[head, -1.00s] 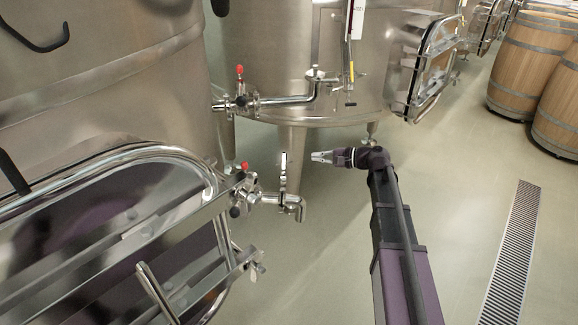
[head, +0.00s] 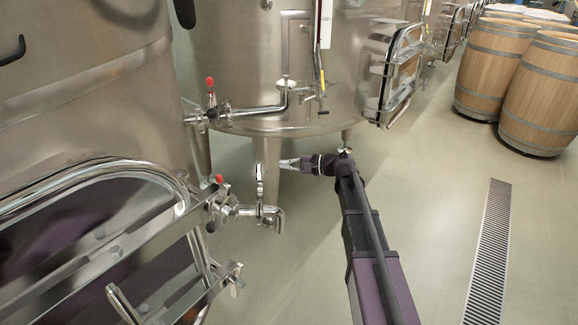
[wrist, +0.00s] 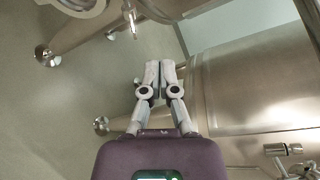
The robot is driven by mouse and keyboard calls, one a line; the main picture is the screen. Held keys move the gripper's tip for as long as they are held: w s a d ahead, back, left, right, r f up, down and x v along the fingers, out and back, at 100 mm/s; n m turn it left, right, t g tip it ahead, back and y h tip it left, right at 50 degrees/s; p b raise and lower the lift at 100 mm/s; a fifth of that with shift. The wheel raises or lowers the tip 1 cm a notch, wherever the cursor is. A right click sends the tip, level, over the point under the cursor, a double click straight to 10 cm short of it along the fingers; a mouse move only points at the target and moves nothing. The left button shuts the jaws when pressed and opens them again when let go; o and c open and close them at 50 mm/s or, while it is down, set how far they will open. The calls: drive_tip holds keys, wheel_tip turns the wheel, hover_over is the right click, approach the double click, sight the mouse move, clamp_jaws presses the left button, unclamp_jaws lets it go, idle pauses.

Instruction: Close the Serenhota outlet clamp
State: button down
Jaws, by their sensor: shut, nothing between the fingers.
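A steel outlet pipe with an elbow (head: 270,213) comes from the low red-knobbed valve (head: 220,181) at the near-left vat. An upright bright metal piece, seemingly the clamp's lever (head: 260,180), stands above the pipe. My gripper (head: 281,163) is shut and empty, pointing left, just right of the lever's upper part in the picture; a narrow gap shows between them. In the wrist view my closed fingertips (wrist: 153,73) have nothing between them. A steel fitting (wrist: 283,150) shows at the lower right there; I cannot tell if it is the clamp. No vat name is readable.
A second outlet pipe (head: 258,110) with a red-knobbed valve (head: 210,84) is higher up. An open-framed hatch (head: 110,195) fills the lower left. A vat (head: 255,60) stands behind my gripper. Barrels (head: 535,95) and a floor drain (head: 490,250) are on the right.

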sight(264, 173)
drive_tip(key=a, duration=0.7)
drive_tip(key=shift+s+r, duration=0.15)
drive_tip(key=shift+s+r+p, duration=0.25)
drive_tip(key=shift+s+p, duration=0.2)
drive_tip(key=shift+s, duration=0.1)
drive_tip(key=shift+s+d, duration=0.1)
drive_tip(key=shift+d, duration=0.2)
drive_tip(key=shift+s+a+r+n, duration=0.15)
drive_tip(key=shift+a+n, duration=0.1)
drive_tip(key=shift+n, duration=0.05)
